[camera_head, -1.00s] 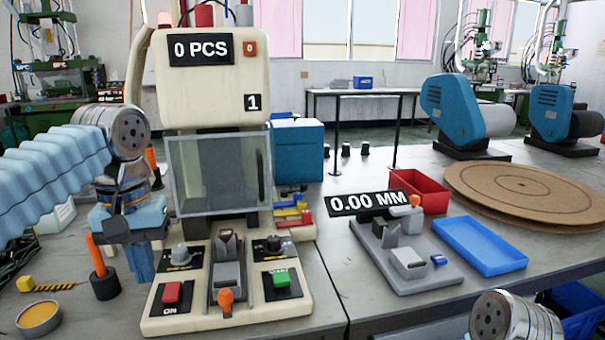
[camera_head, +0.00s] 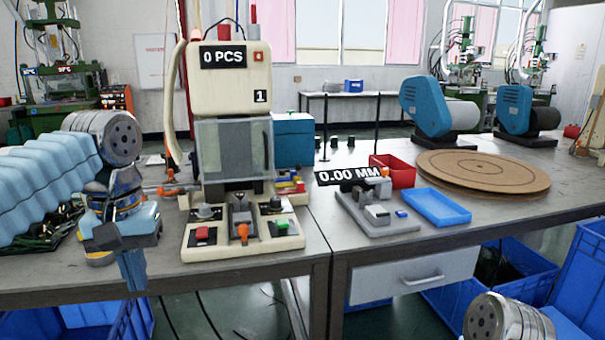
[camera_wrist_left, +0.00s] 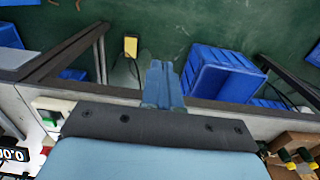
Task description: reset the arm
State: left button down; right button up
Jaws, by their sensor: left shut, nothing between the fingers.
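My left arm comes in from the left in the head view. Its gripper (camera_head: 133,270) points down in front of the table's front edge, left of the moulding machine (camera_head: 232,145). The blue fingers are shut together and empty; they also show in the left wrist view (camera_wrist_left: 162,85), over the floor and table edge. My right arm shows only as a rounded metal wrist part (camera_head: 500,318) at the bottom right; its gripper fingers are out of view.
The machine has a red button (camera_head: 203,235) and a green button (camera_head: 282,226). A gauge (camera_head: 375,213), blue tray (camera_head: 437,207) and red bin (camera_head: 392,172) stand to its right. Blue crates (camera_head: 515,270) stand on the floor at the right. The floor before the table is open.

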pick_arm(q)
jog(key=w+d+f+m+h, duration=0.15)
jog(key=d+f, duration=0.25)
jog(key=f, duration=0.7)
jog(key=w+d+f+h, duration=0.1)
jog(key=w+d+f, duration=0.2)
jog(key=f, duration=0.9)
jog(key=w+d+f+m+h, duration=0.15)
jog(key=d+f, duration=0.25)
jog(key=f, duration=0.7)
jog(key=s+d+f+n, duration=0.1)
jog(key=s+f, duration=0.7)
jog(key=f, duration=0.2)
jog(key=s+d+f+n, duration=0.1)
jog(key=s+d+f, duration=0.1)
jog(key=s+f, duration=0.6)
notch_tip(320, 180, down, 4)
jog(key=shift+s+d+r+t, duration=0.15)
jog(key=shift+s+r+t, duration=0.1)
jog(key=shift+s+t, duration=0.05)
pick_arm(e)
jog(key=shift+s, duration=0.35)
